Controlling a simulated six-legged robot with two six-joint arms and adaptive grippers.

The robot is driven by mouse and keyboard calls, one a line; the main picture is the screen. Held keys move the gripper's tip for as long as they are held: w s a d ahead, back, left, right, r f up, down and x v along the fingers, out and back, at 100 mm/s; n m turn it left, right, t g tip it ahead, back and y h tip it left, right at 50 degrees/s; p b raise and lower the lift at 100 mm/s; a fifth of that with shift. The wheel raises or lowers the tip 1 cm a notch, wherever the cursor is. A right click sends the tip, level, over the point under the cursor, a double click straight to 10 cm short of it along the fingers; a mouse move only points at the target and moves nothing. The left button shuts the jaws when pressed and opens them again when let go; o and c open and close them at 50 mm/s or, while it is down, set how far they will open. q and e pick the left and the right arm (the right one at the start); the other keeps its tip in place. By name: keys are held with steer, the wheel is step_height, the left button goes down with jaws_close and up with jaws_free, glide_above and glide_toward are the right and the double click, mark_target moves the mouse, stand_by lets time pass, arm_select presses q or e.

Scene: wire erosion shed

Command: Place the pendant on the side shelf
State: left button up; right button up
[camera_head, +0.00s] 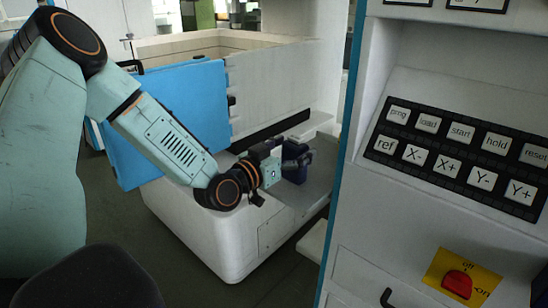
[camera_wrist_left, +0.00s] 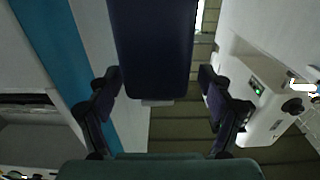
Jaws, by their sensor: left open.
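The pendant is a dark blue, box-shaped unit. In the left wrist view the pendant (camera_wrist_left: 154,45) reaches down from the top between the two fingers. My left gripper (camera_wrist_left: 158,80) is open, one finger on each side of it with a visible gap at both sides. In the head view my left gripper (camera_head: 285,158) is at the pendant (camera_head: 299,174) and partly covers it. I cannot tell what bears the pendant. A white ledge (camera_head: 314,241), perhaps the side shelf, sticks out low beside the control cabinet. My right gripper is not in view.
The control cabinet (camera_head: 400,235) with a keypad (camera_head: 455,155) and a red switch (camera_head: 457,284) fills the right. A white machine (camera_head: 215,238) with a grey top and a blue door panel (camera_head: 190,105) stands behind my left arm. Dark floor shows between machine and cabinet.

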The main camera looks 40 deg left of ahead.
arm_select(q)
steer(key=shift+s+r+p, duration=0.1)
steer(key=shift+s+p, duration=0.65)
steer(key=shift+s, duration=0.45)
steer(key=s+p, duration=0.8)
steer(key=s, duration=0.1)
steer(key=shift+a, duration=0.35)
steer(key=shift+c, duration=0.2)
stand_by(0.8)
